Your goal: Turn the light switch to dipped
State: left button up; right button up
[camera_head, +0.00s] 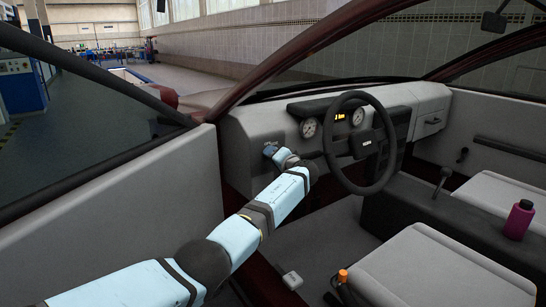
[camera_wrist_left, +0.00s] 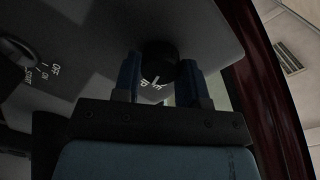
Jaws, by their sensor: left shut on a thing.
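The light switch is a dark round knob (camera_wrist_left: 158,58) on the grey dashboard panel, seen in the left wrist view. White marks show near its lower edge, but they are too small and dark to read, so I cannot tell its setting. My left gripper (camera_wrist_left: 160,75) has one blue finger on each side of the knob and is shut on it. In the head view my left gripper (camera_head: 271,150) reaches the dashboard left of the steering wheel, and the arm hides the knob there. My right gripper is in neither view.
The steering wheel (camera_head: 362,143) stands close to the right of my left gripper. An ignition switch (camera_wrist_left: 18,52) marked OFF, ON and START sits left of the knob in the wrist view. The car door (camera_head: 130,210) lies left of my arm. A purple bottle (camera_head: 519,220) stands at the right.

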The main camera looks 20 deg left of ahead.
pick_arm(q)
jog(key=o, duration=0.9)
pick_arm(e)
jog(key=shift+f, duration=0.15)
pick_arm(q)
jog(key=shift+p+v, duration=2.1)
jog(key=shift+v, duration=4.9)
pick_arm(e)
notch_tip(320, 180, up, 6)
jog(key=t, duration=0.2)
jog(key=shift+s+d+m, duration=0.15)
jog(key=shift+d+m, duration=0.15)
pick_arm(q)
jog(key=shift+r, duration=0.1)
